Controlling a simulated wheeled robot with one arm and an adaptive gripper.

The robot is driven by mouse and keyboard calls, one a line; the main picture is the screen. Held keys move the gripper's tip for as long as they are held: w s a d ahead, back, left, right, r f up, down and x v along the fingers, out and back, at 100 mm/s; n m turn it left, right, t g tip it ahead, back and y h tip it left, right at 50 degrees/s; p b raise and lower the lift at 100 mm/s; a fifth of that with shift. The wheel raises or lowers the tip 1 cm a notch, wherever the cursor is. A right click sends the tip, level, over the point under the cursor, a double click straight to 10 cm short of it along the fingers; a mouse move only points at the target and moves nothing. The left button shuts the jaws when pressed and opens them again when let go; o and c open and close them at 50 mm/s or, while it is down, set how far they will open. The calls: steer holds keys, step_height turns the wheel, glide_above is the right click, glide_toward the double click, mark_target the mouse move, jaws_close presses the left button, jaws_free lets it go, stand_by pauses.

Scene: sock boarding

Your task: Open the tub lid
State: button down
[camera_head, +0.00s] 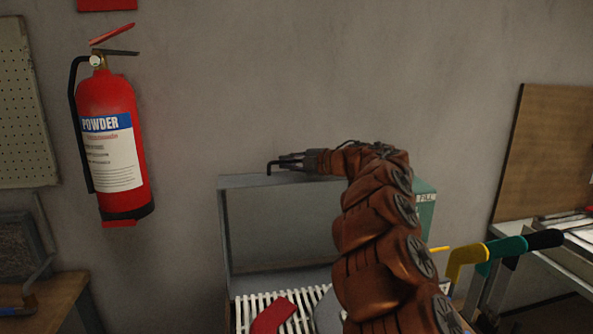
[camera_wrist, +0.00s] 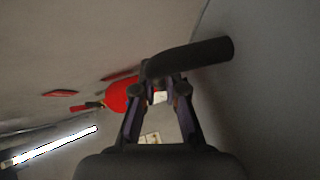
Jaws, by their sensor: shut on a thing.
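The tub lid (camera_head: 275,181) is a grey framed panel that stands raised, near upright, at the back of the tub. White slats (camera_head: 243,312) show in front of and below it. My gripper (camera_head: 287,162) is at the lid's top edge, with its fingers pointing left. It is shut on a dark bar handle (camera_wrist: 205,58), which crosses between the fingertips (camera_wrist: 168,88) in the wrist view. In the head view only a small dark end of the handle (camera_head: 269,168) shows. My arm hides the lid's right part and some of the slats.
A red sock (camera_head: 272,316) and a grey piece (camera_head: 328,312) lie on the slats. A green box (camera_head: 426,205) stands behind my arm. A fire extinguisher (camera_head: 110,140) hangs on the wall at left.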

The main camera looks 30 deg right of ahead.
mark_target(291, 177)
steer(key=shift+s+a+f+b, duration=0.2)
steer(key=shift+s+a+b, duration=0.15)
steer(key=shift+s+b, duration=0.45)
steer(key=shift+s+a+r+n+t+b, duration=0.1)
steer(key=shift+s+a+n+t+b, duration=0.1)
steer(key=shift+s+b, duration=0.2)
steer(key=shift+s+a+n+t+b, duration=0.1)
steer(key=shift+s+t+b, duration=0.1)
steer(key=shift+s+b, duration=0.15)
steer(key=shift+s+a+r+b, duration=0.2)
steer(key=shift+s+r+b, duration=0.15)
steer(key=shift+s+r, duration=0.15)
steer(key=c, duration=1.5)
jaws_free()
steer(key=shift+s, duration=0.1)
steer(key=shift+s+d, duration=0.2)
steer(key=shift+s, duration=0.05)
steer(key=v, duration=1.1)
steer(key=shift+s, duration=0.1)
